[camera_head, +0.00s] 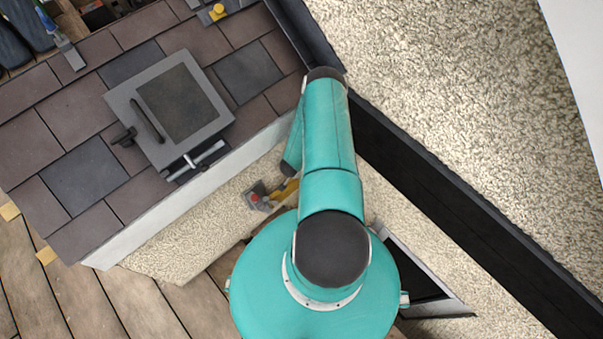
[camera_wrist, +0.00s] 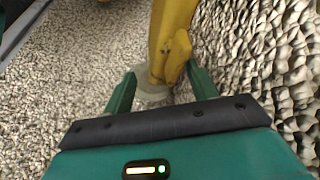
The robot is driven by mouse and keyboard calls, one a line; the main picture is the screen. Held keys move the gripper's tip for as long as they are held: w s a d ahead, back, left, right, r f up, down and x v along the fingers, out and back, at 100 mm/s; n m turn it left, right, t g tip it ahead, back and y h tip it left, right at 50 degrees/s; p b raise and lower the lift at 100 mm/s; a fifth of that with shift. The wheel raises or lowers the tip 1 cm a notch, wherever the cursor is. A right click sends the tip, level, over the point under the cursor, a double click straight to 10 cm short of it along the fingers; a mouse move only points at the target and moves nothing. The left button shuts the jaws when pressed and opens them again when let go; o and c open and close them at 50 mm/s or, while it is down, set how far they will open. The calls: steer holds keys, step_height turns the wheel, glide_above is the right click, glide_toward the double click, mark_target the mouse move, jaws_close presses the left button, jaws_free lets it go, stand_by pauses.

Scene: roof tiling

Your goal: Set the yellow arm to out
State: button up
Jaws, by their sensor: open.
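The yellow arm (camera_wrist: 172,40) is a long worn bar in the wrist view. It comes down from the top edge and ends between my fingers, above a pale round base (camera_wrist: 152,90). My gripper (camera_wrist: 161,72) is open, with one green finger on each side of the yellow arm's lower end. I cannot tell if either finger touches it. In the head view a short yellow piece, which looks like the same arm (camera_head: 284,191), shows beside a red and grey fitting (camera_head: 257,198) on the pebbled wall. My own arm hides part of it, and my gripper's fingers are not clear there.
A grey roof hatch (camera_head: 170,110) with a dark handle sits on the brown tiles (camera_head: 75,110), a metal T-shaped handle (camera_head: 197,160) at its lower edge. A dark beam (camera_head: 450,210) runs diagonally at right. Rough stone (camera_wrist: 260,60) rises close right of my gripper. Wooden boards (camera_head: 110,295) lie lower left.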

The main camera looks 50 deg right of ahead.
steer(key=shift+x, duration=1.25)
jaws_close()
